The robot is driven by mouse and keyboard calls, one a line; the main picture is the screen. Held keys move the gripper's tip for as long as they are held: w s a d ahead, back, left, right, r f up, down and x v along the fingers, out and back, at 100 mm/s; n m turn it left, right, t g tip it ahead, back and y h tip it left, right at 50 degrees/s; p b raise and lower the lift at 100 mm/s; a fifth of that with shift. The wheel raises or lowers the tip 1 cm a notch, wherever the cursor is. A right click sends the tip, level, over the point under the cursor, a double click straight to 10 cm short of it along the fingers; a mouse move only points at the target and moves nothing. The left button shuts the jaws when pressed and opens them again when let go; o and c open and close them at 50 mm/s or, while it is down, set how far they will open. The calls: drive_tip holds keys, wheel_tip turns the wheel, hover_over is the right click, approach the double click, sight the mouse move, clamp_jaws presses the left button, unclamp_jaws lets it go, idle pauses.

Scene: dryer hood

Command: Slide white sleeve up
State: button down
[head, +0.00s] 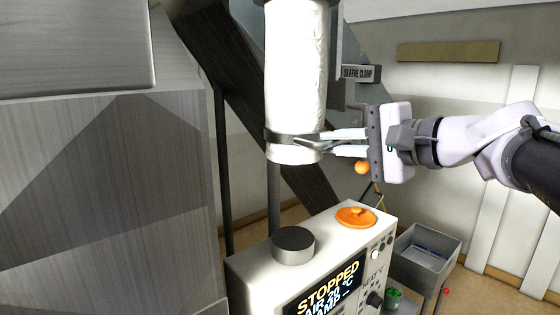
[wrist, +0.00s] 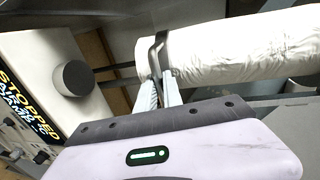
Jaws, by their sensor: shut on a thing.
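The white sleeve (head: 296,75) hangs upright as a wrinkled tube, its top cut off by the picture edge. In the wrist view the sleeve (wrist: 240,50) lies across the upper right. A grey metal band (head: 283,138) circles it near its lower end, and in the wrist view the band (wrist: 160,50) has an arm reaching between my fingers. My gripper (head: 328,143) comes from the right and is shut on this band's arm; the fingers (wrist: 161,88) also show in the wrist view. The sleeve's lower end is open to the air above the console.
A cream console (head: 255,268) reading STOPPED stands below, with a dark grey round stub (head: 293,246) and an orange knob (head: 356,216) on top. A label plate (head: 360,73) is behind the sleeve. A large metal housing (head: 100,200) fills the left. A grey bin (head: 425,262) stands at right.

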drive_tip(key=shift+r+p, duration=0.45)
drive_tip(key=shift+r, duration=1.25)
drive_tip(key=c, duration=1.5)
unclamp_jaws()
drive_tip(key=shift+s, duration=0.1)
drive_tip(key=shift+s+d, duration=0.15)
drive_tip(key=shift+d, duration=0.1)
drive_tip(key=b+v, duration=0.2)
drive_tip(key=v, duration=1.5)
drive_tip(key=shift+a, duration=0.1)
